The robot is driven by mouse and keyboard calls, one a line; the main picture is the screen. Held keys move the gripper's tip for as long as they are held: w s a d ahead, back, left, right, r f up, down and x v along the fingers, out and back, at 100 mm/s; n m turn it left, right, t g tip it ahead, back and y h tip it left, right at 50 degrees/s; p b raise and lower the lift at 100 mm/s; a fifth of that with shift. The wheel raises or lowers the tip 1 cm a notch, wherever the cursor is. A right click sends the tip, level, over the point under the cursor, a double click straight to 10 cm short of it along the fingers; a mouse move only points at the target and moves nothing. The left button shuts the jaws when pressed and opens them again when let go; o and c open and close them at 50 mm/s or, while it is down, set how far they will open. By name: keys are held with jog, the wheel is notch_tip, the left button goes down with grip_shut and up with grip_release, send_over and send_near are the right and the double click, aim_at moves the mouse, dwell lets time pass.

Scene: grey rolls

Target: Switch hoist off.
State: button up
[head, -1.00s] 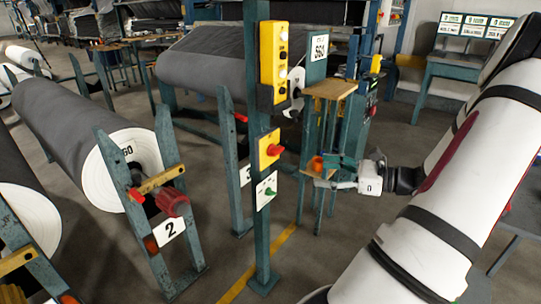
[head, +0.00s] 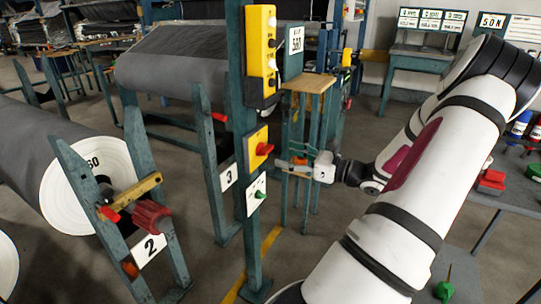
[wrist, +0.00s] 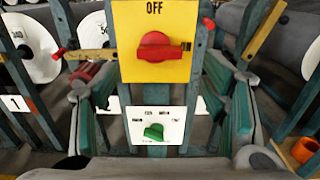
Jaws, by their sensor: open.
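A yellow switch plate (head: 257,146) with a red rotary knob (head: 265,149) is fixed to a teal post. In the wrist view the plate (wrist: 125,67) reads OFF above the red knob (wrist: 155,52), whose handle lies sideways. Just below it is a white plate (wrist: 135,120) with a green knob (wrist: 154,132) and small labels too blurred to read. My gripper (head: 287,164) is to the right of the post, pointing at the plates and apart from both knobs. In the wrist view its fingers (wrist: 163,112) are spread wide and empty, one either side of the white plate.
A yellow button box (head: 261,50) hangs higher on the same post. A small wooden-topped stand (head: 309,83) is behind my gripper. A grey roll (head: 40,145) on a rack labelled 2 is to the left. An orange cup (wrist: 257,158) shows at lower right.

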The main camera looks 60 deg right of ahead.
aim_at(270, 151)
jog(key=w, duration=0.2)
jog(key=w+b, duration=0.1)
jog(key=w, duration=0.3)
jog(key=shift+a, duration=0.25)
jog(key=shift+s, duration=0.1)
jog(key=c, duration=1.1)
